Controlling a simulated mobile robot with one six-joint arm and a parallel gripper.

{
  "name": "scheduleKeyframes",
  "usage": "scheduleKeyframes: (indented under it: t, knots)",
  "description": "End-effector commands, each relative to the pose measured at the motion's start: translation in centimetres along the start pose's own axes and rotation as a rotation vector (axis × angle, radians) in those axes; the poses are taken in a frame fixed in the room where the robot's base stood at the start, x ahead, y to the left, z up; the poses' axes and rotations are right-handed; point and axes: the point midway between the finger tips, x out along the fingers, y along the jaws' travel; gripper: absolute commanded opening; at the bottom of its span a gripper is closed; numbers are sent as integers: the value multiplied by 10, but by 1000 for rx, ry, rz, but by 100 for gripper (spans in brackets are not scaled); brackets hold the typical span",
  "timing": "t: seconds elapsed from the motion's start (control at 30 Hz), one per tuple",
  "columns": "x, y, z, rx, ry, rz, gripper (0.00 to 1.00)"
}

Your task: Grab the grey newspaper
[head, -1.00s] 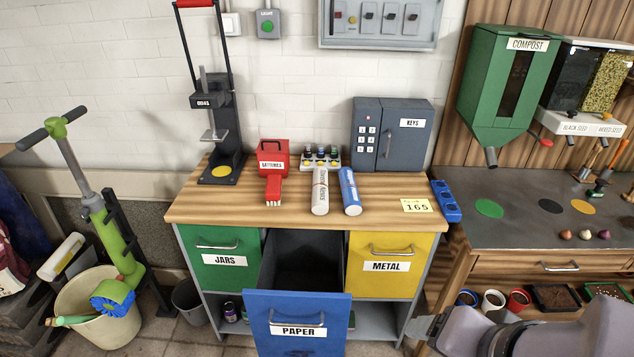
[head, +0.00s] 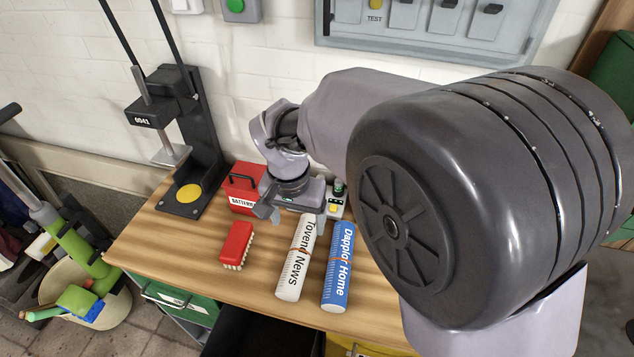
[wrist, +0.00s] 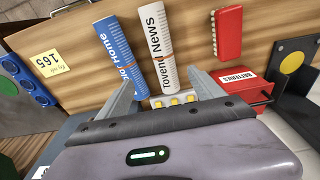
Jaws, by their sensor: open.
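The grey newspaper (head: 296,262), a pale roll marked "Tovend News" with a band around it, lies on the wooden bench top. A blue rolled newspaper (head: 339,268) marked "Dapplor Home" lies just to its right. My gripper (head: 291,208) is open and empty, at the wall-side end of the grey roll. In the wrist view, the grey newspaper (wrist: 158,45) points down between my open fingers (wrist: 162,82), with the blue one (wrist: 117,50) left of it. I cannot tell the height of my fingers above the bench.
Behind are a red batteries box (head: 243,188) and a small panel with yellow buttons (wrist: 173,100). A black press (head: 185,130) stands at the left.

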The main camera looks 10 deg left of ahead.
Motion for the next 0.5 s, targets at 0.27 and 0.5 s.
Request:
scheduleKeyframes:
  t: [0.27, 0.5]
  knots:
    - [86, 1, 1, 2, -3, 1, 77]
    - [110, -1, 0, 2, -2, 0, 77]
